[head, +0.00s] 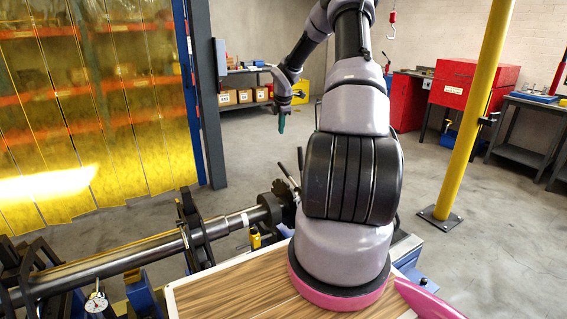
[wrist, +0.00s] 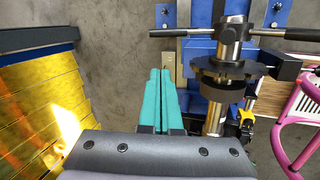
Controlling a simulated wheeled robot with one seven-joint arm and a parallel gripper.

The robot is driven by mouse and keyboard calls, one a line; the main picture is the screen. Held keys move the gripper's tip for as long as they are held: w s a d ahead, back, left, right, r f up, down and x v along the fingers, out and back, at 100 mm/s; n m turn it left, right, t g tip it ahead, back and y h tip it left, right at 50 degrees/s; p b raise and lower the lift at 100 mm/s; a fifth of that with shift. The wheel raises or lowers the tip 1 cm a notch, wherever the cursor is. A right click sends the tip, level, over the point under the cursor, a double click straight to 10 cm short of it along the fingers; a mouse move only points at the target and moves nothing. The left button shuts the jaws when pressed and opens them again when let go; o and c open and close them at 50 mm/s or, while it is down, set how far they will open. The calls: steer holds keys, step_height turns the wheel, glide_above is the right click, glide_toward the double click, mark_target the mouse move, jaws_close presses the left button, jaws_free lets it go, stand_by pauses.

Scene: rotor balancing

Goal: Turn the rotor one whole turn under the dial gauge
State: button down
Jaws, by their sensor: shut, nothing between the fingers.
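The rotor is a long steel shaft (head: 130,259) running from lower left to the centre in the head view. Its near end carries a dark flange (wrist: 236,67) and a steel hub with a crossbar (wrist: 176,33) of dark-gripped arms, seen in the wrist view. The dial gauge (head: 96,303) has a small white face at the lower left of the head view; its reading is too small to make out. My gripper (head: 282,125) has teal fingers, closed together and empty. In the wrist view the fingers (wrist: 161,72) lie left of the flange, below the left crossbar arm, apparently apart from it.
A wooden-topped surface (head: 235,290) lies in front. Yellow strip curtains (head: 90,120) hang at left beside a dark post (head: 204,100). A yellow pole (head: 472,110) stands at right. Shelves with boxes (head: 245,96) and red cabinets (head: 470,85) line the back. Concrete floor is open between.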

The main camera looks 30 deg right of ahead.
steer(key=n, duration=0.2)
glide_toward(283, 166)
steer(key=x, duration=0.7)
steer(key=shift+w, duration=0.2)
